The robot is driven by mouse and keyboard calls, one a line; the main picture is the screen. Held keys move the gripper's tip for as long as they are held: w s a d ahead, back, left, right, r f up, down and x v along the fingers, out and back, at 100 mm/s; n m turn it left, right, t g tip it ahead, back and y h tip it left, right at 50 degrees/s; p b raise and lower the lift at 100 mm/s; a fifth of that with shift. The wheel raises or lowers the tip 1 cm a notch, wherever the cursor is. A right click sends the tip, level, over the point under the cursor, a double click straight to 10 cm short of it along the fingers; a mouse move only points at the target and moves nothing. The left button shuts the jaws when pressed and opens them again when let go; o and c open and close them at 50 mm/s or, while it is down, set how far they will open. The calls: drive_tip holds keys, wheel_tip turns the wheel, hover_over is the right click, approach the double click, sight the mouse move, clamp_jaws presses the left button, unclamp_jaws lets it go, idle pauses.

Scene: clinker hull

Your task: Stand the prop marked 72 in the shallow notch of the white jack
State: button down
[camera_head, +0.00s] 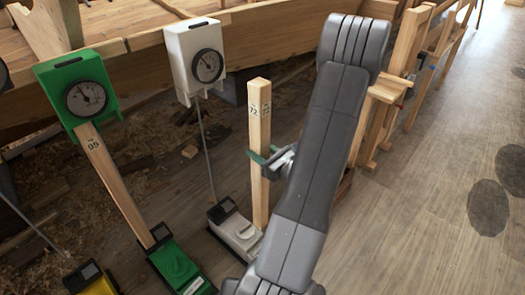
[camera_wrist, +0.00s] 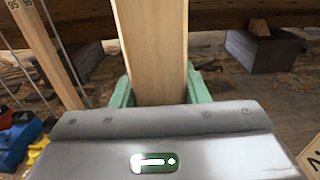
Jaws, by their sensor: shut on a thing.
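The prop marked 72 (camera_head: 259,120) is a pale square wooden post, held about upright. My gripper (camera_head: 262,158), with green fingers, is shut on it around mid-height. In the wrist view the prop (camera_wrist: 152,45) stands between the green fingers (camera_wrist: 120,93). The white jack has a low base (camera_head: 238,232) on the floor and a white dial head (camera_head: 193,62) on a thin rod. The prop's lower end shows at the right side of the white base. I cannot tell whether it touches the base or sits in a notch; my arm hides part of this area.
A green jack (camera_head: 180,265) with a green dial (camera_head: 85,95) stands left, with a leaning prop marked 95 (camera_head: 115,185). A yellow jack (camera_head: 98,285) is at lower left. The planked hull (camera_head: 260,40) runs behind. Wooden trestles (camera_head: 385,95) stand right; the floor beyond them is open.

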drive_tip(key=w+a+f+b, duration=0.2)
drive_tip(key=w+a+f, duration=0.1)
drive_tip(key=w+a, duration=0.3)
drive_tip(key=w+a+f+b, duration=0.2)
drive_tip(key=w+a+f, duration=0.1)
drive_tip(key=w+a, duration=0.4)
drive_tip(key=shift+a+f, duration=0.3)
drive_tip(key=shift+a, duration=1.4)
idle(1.2)
drive_tip(key=shift+f+b, duration=0.35)
drive_tip(key=shift+f, duration=0.05)
idle(0.7)
drive_tip(key=shift+a, duration=0.15)
idle(0.6)
drive_tip(key=c, duration=0.7)
unclamp_jaws()
drive_tip(key=shift+c, duration=0.2)
